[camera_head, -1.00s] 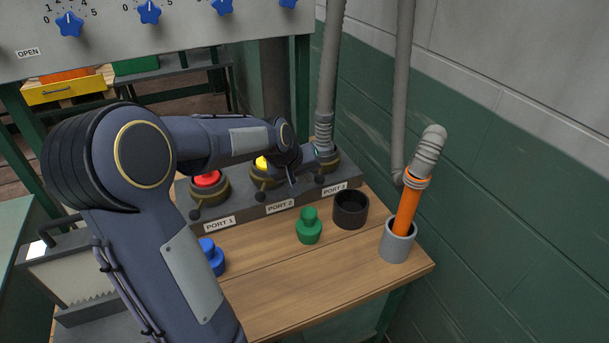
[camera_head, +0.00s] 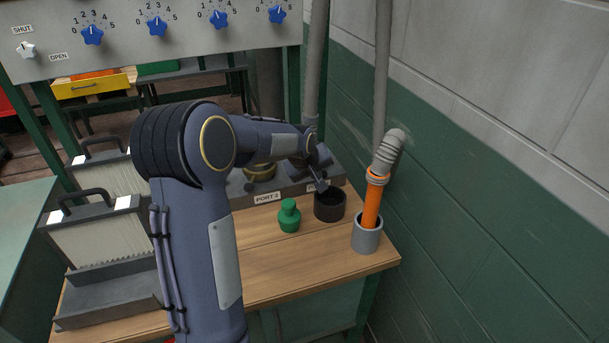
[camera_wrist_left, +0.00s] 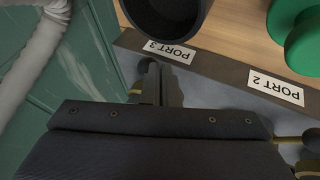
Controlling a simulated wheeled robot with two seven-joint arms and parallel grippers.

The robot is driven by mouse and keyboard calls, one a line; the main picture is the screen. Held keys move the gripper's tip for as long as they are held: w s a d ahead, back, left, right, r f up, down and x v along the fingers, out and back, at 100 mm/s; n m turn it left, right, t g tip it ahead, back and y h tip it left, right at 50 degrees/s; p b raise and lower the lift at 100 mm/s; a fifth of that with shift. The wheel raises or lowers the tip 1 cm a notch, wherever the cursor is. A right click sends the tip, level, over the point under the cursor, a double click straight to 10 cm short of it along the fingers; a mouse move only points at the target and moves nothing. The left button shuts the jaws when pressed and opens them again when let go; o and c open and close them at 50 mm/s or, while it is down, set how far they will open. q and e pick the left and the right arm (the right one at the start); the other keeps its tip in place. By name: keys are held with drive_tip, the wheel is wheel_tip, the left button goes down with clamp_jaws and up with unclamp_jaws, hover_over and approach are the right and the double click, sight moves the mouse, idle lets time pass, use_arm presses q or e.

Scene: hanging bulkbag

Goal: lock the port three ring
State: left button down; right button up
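The port three ring is hidden behind my left wrist in the head view; the hose (camera_head: 313,70) comes down to that port from above. The "PORT 3" label (camera_wrist_left: 170,51) shows in the left wrist view on the edge of the port block (camera_wrist_left: 215,80). My left gripper (camera_head: 322,186) is low at the front of port three, just behind the black cup. In the left wrist view its fingers (camera_wrist_left: 152,80) look close together beside a small dark round knob (camera_wrist_left: 149,66). I cannot tell whether they grip it. My right gripper is not in view.
The black cup (camera_head: 330,207) and a green plug (camera_head: 289,216) stand on the wooden table (camera_head: 300,262). A grey holder (camera_head: 367,238) with an orange hose end (camera_head: 371,203) is at right, near the green wall. Filter-like boxes (camera_head: 105,232) stand at left.

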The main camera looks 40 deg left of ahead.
use_arm(q)
drive_tip(key=w+d, duration=0.3)
drive_tip(key=w, duration=0.2)
drive_tip(key=shift+d, duration=0.2)
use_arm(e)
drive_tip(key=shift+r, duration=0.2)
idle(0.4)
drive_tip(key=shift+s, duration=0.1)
